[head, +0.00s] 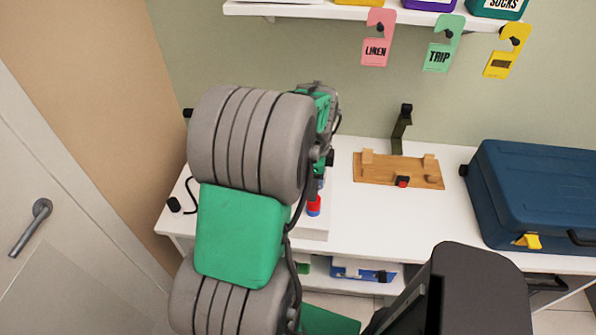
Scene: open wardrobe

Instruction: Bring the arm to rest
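My arm, with thick grey ribbed joints and green links, rises through the left-centre of the head view. It covers part of the white table (376,222) behind it. Its far end, with smaller green and grey parts, shows at the upper right of the top joint. My gripper's fingers cannot be made out; the arm hides whatever lies beyond it. I cannot see whether the gripper holds anything.
A wooden board (385,176) with blocks and a dark blue case (540,180) with a yellow latch (528,241) occupy the table. A red-and-blue object (314,206) stands beside my arm. Pink (377,40), green (440,45) and yellow (505,55) tags hang above. A door (45,200) is left.

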